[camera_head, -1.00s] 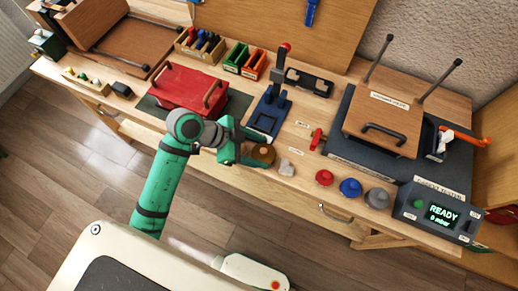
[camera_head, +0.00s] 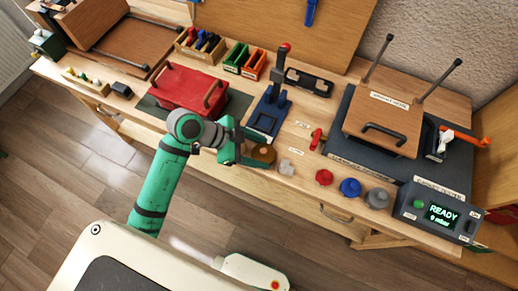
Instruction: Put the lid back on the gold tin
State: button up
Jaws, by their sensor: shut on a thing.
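My gripper (camera_head: 246,152) is at the front edge of the bench, left of a row of small round pieces. It is shut on a gold-brown round piece (camera_head: 263,154), which shows just right of the fingers. I cannot tell whether this piece is the gold tin, its lid, or both together. The fingers and the wrist hide part of it and the bench beneath. No separate gold lid can be made out elsewhere.
Right of my gripper stand a small pale grey piece (camera_head: 286,167) and red (camera_head: 324,177), blue (camera_head: 350,187) and grey (camera_head: 376,198) round pieces. A blue stand (camera_head: 268,117) and red box (camera_head: 187,88) are behind. A dark press unit (camera_head: 365,172) fills the right.

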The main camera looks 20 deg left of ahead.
jog(key=shift+f, duration=0.1)
dwell(0.7)
jog(key=o, duration=1.6)
jog(key=shift+r, duration=3.5)
jog(key=shift+c, duration=0.7)
grip_shut()
jog(key=shift+f, duration=1.9)
